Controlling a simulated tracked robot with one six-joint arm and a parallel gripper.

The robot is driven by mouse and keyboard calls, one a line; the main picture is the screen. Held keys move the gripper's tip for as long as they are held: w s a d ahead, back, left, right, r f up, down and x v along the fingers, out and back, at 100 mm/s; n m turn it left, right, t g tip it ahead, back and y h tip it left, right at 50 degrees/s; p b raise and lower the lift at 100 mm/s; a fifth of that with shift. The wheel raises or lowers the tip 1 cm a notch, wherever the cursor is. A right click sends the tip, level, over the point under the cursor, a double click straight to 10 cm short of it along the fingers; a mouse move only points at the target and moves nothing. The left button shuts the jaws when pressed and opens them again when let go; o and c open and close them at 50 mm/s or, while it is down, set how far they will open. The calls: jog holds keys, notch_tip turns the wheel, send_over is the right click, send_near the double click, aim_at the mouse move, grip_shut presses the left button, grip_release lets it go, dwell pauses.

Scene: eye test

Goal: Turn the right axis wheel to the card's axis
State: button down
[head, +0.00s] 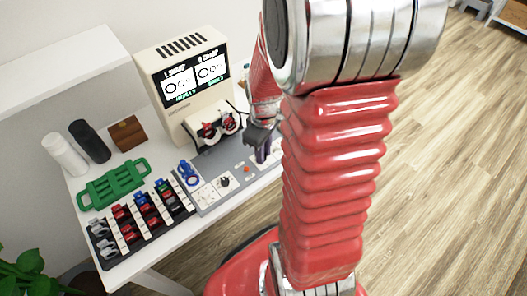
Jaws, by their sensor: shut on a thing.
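My gripper (262,150) is over the right part of the grey panel (212,205), partly behind my red arm. It is shut on a dark purple piece (262,154), mostly hidden by the fingers; I cannot tell whether this is the right axis wheel. A cream machine (165,77) stands behind the panel. Its screen (195,77) shows two white cards with ring drawings and small green text, too small to read. Below the screen are two round red, black and white parts, left (208,132) and right (230,123). Their axis settings are unreadable.
On the panel are a blue ringed piece (188,174), a black knob (224,182) and an orange button (247,169). A rack (107,259) of coloured pieces, a green tray (114,184), white and black cylinders (64,155) and a brown box (127,133) stand left.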

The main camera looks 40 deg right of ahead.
jog(key=c, duration=1.6)
grip_release()
jog(key=shift+o, duration=0.2)
notch_tip(320, 180, up, 14)
jog(key=shift+f+m, duration=0.15)
jog(key=shift+m, duration=0.15)
